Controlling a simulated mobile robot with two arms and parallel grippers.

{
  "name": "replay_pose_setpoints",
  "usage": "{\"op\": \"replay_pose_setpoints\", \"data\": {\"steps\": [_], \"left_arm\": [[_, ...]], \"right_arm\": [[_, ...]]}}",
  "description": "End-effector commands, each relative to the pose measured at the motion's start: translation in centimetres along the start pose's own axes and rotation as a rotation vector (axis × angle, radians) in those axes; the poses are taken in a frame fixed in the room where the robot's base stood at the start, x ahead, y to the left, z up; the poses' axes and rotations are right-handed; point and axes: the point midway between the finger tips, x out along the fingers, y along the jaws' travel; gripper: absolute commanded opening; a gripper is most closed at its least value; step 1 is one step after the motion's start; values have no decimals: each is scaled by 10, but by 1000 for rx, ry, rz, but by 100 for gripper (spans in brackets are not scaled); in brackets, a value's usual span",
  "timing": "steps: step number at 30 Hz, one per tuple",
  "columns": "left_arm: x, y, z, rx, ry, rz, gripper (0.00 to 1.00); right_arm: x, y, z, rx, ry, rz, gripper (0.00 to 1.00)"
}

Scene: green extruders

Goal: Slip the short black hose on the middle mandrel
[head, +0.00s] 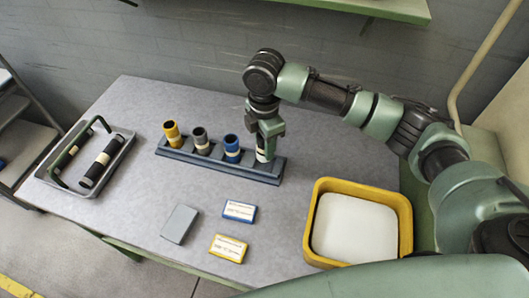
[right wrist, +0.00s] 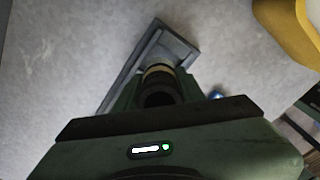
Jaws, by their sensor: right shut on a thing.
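My right gripper (head: 266,145) is shut on a short black hose with a cream band, at the right end of a dark blue-grey rack (head: 198,160). In the right wrist view the black hose (right wrist: 160,88) is upright between the fingers, over the rack's end (right wrist: 178,45). Whether its foot still sits in the rack is hard to tell. A yellow hose (head: 172,133), a dark grey hose (head: 200,140) and a blue hose (head: 232,148) stand in the rack, each with a pale band. I cannot make out a middle mandrel. My left gripper is out of view.
A yellow bin (head: 312,232) with a white inside is at the front right. A blue box (head: 239,211), a yellow box (head: 228,248) and a grey block (head: 180,223) lie in front.

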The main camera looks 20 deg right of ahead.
Motion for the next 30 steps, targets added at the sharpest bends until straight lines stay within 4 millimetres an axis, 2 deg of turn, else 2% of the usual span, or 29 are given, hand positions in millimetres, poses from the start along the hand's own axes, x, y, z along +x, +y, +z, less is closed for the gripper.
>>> {"op": "replay_pose_setpoints", "data": {"steps": [12,23,24,26,30], "left_arm": [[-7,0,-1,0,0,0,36],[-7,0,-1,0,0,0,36],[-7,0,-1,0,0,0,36],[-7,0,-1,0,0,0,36],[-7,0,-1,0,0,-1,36]], "right_arm": [[46,0,0,-1,0,0,0],[50,0,0,-1,1,0,0],[51,0,0,-1,1,0,42],[51,0,0,-1,0,0,58],[51,0,0,-1,0,0,61]]}}
